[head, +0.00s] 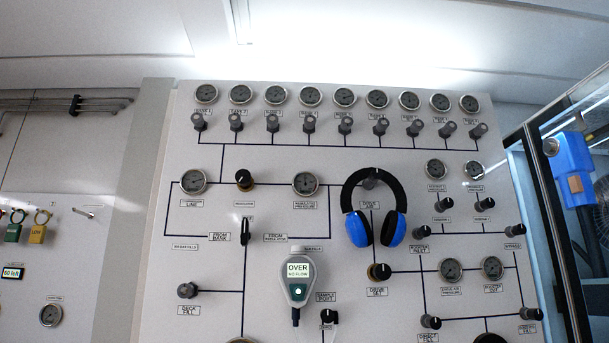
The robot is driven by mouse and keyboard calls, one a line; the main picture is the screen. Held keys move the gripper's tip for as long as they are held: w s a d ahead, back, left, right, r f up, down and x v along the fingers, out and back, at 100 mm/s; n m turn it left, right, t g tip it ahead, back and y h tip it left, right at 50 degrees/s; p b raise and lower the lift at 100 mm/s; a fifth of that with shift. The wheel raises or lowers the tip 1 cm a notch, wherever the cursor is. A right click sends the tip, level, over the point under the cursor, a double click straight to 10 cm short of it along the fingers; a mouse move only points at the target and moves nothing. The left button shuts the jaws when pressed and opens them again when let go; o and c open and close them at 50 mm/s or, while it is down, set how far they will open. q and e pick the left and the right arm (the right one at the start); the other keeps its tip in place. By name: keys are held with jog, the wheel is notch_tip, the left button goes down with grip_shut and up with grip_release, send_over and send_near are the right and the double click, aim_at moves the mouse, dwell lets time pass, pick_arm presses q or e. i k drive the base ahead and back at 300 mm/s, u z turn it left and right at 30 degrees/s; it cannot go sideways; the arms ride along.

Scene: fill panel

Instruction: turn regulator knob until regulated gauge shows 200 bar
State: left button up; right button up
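The regulator knob (244,178) is a black knob on a brass-coloured base, in the upper left part of the white panel in the head view. The regulated pressure gauge (305,183) is a round grey dial to its right, on the same black line. Its needle and numbers are too small to read. Nothing covers the knob or the gauge. Neither of my grippers shows in this view.
The line gauge (193,182) is left of the knob, and a black lever (245,232) is below it. Blue headphones (373,208) hang right of the regulated gauge. A handheld meter (298,278) reading "OVER" sits lower down. Bank gauges and valves line the top.

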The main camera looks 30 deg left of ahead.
aim_at(242, 176)
jog(key=z, duration=0.3)
jog(key=k, duration=0.55)
jog(key=z, duration=0.5)
jog(key=i, duration=1.35)
jog(key=u, duration=1.6)
jog(key=i, duration=0.5)
jog(key=u, duration=0.6)
